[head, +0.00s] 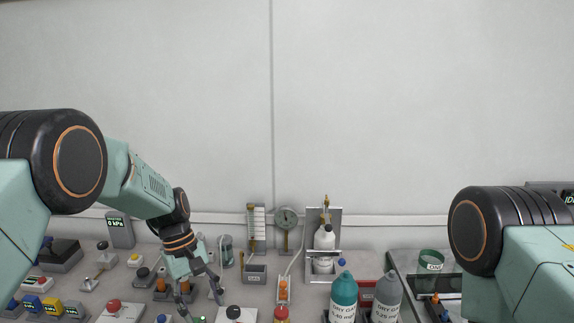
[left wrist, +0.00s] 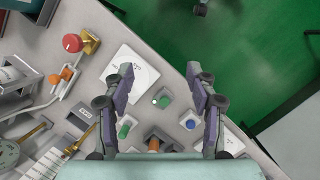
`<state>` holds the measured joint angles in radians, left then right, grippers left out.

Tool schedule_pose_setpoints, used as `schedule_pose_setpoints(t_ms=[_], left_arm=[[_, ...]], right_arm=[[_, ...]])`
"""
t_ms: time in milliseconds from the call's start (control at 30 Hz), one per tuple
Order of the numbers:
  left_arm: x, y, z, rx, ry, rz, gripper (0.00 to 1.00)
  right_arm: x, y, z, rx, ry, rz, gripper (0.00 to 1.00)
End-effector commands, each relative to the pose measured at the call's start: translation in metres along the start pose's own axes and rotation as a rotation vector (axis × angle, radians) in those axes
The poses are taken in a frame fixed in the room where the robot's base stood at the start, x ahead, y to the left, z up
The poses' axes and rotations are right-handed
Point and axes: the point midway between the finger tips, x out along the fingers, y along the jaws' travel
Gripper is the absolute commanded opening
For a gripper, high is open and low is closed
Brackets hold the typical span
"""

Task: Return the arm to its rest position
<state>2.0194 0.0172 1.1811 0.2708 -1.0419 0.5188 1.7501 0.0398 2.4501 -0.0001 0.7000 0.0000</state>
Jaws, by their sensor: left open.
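My left arm comes in from the left in the head view and bends down over the bench. Its left gripper (head: 198,290) points down among the small devices at the bench's front. In the left wrist view the left gripper (left wrist: 160,84) has its two dark fingers well apart, with nothing held between them. A white plate (left wrist: 131,75) and a green-capped button (left wrist: 162,99) show on the bench beyond and between the fingers. Part of my right arm shows at the right of the head view; I cannot make out its gripper.
Two dry-gas bottles, one teal (head: 344,291) and one grey (head: 387,293), stand at the bench's front. A round gauge (head: 288,217) and a white bottle on a stand (head: 325,240) are behind. Several button boxes crowd the left. Green floor (left wrist: 185,35) lies past the bench edge.

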Motion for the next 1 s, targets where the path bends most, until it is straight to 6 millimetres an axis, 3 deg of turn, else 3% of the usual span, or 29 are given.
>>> schedule_pose_setpoints(t_ms=[333, 567, 767, 867, 1000], left_arm=[[0.034, -0.009, -0.034, 0.126, 0.211, 0.041, 0.57], [0.099, -0.053, -0.038, 0.27, 0.37, 0.013, 0.57], [0.161, -0.108, -0.014, 0.418, 0.464, -0.033, 0.57], [0.191, -0.141, 0.01, 0.496, 0.487, -0.057, 0.57], [0.228, -0.19, 0.058, 0.597, 0.485, -0.085, 0.57]], right_arm=[[0.0, 0.0, 0.0, 0.0, 0.0, 0.0, 0.4], [0.009, 0.0, 0.0, 0.0, 0.0, 0.0, 0.4], [0.022, 0.0, 0.0, 0.0, 0.0, 0.0, 0.4], [0.03, 0.0, 0.0, 0.0, 0.0, 0.0, 0.4], [0.044, 0.0, 0.0, 0.0, 0.0, 0.0, 0.4]])
